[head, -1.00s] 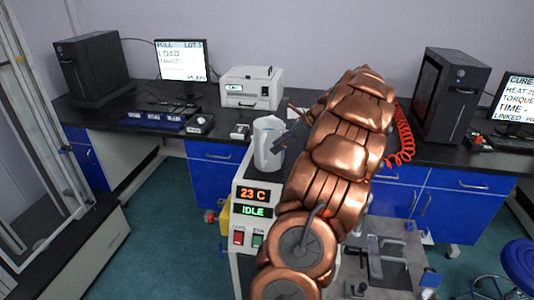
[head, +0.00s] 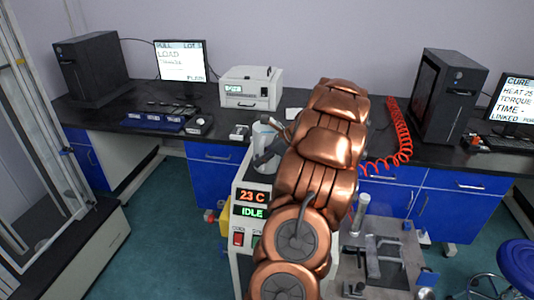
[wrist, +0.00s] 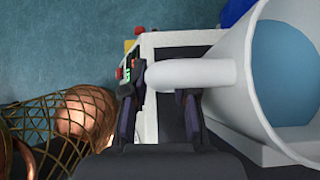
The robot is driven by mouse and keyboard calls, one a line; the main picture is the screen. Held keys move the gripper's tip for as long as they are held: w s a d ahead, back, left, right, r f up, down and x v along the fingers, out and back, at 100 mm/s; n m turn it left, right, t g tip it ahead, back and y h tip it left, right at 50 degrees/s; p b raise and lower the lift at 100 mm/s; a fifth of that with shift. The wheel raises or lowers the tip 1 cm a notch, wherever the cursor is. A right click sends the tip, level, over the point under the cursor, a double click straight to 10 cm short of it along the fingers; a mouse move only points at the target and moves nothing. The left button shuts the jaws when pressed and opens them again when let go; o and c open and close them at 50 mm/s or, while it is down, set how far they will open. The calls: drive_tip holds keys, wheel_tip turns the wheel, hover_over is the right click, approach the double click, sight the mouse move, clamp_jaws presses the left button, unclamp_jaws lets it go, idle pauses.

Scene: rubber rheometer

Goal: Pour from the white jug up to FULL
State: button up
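The white jug (head: 263,137) stands upright at the far end of the unit with the 23 C and IDLE displays, partly hidden by my gripper and arm in the head view. In the wrist view the jug (wrist: 238,95) fills the right side, with blue inside its mouth. My gripper (wrist: 160,88) has its dark fingers on either side of the handle's outer end; the handle's top bar crosses above them. Finger contact with the handle is hidden. A clear upright cylinder (head: 360,214) stands right of my arm. I cannot make out a FULL mark.
The display unit (head: 252,204) has red and green switches. A bench behind holds a white instrument (head: 251,90), monitors and black computer towers. A red coiled hose (head: 398,135) hangs at right. A metal plate (head: 392,268) with fixtures lies at lower right. Floor is clear at left.

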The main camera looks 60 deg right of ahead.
clamp_jaws()
drive_tip(key=shift+r, duration=0.15)
idle(0.4)
